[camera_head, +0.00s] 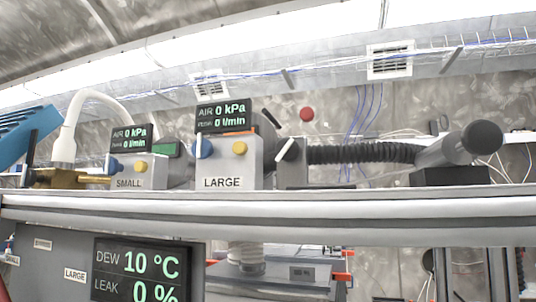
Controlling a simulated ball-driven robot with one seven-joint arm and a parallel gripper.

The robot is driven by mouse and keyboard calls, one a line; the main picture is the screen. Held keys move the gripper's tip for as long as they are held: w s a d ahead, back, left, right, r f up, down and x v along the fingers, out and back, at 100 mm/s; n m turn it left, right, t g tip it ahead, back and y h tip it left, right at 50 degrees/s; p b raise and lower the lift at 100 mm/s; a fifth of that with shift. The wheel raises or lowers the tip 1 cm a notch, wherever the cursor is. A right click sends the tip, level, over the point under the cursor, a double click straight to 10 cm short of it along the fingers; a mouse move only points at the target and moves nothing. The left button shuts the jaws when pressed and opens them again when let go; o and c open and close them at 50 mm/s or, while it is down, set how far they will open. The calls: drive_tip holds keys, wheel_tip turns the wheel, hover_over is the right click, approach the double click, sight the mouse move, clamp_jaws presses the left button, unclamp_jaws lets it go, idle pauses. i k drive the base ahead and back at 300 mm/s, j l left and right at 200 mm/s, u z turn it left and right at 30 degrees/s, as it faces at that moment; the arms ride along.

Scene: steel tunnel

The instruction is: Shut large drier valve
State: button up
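The large unit is a grey box (238,167) labelled LARGE on the bench, with a blue knob (204,149) and a yellow knob (240,148). Its screen (223,115) reads AIR 0 kPa and 0 l/min. A white lever (285,149) slants at its right side, with a dark lever (272,117) above. I cannot tell whether either belongs to the drier valve, or its position. Below the bench edge, a dark screen (140,271) reads DEW 10 °C and LEAK 0 %. A LARGE label (75,275) is left of it. My gripper is not in view.
A small unit (138,172) stands left, near a brass fitting (68,178) and a blue slatted object (22,138). A black corrugated hose (362,153) runs right to a grey cylinder (457,146). The pale bench edge (380,216) spans the view. A red ball-like object (306,114) shows behind.

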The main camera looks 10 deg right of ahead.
sight(202, 147)
drive_tip(key=j+z, duration=0.25)
drive_tip(key=j, duration=0.6)
drive_tip(key=j+z, duration=0.25)
drive_tip(key=j, duration=0.6)
drive_tip(key=k, duration=0.05)
